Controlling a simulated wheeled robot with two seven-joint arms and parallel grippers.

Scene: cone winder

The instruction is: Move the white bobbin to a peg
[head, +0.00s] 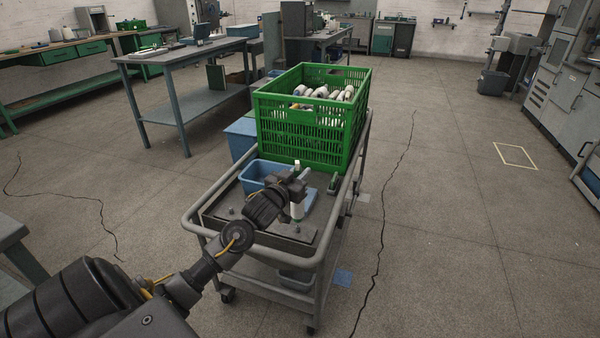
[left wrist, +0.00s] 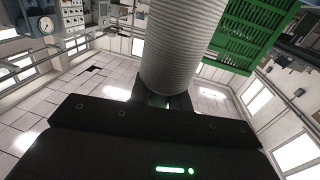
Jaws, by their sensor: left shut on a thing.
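The white bobbin (head: 297,210) is upright in my left gripper (head: 299,186), over the front part of the cart. In the left wrist view, the ribbed white bobbin (left wrist: 182,45) fills the upper middle, between the dark fingers (left wrist: 166,100). The fingers are shut on it. A grey plate (head: 275,240) on the cart lies below, with small dark peg-like stubs (head: 231,211) on it. My arm hides part of the plate. I cannot tell whether the bobbin's lower end touches anything. My right gripper is not in view.
A green crate (head: 300,130) with several white bobbins stands at the cart's back. A blue bin (head: 255,170) sits in front of it. The cart's grey rail (head: 325,250) surrounds the plate. A workbench (head: 180,60) stands behind left.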

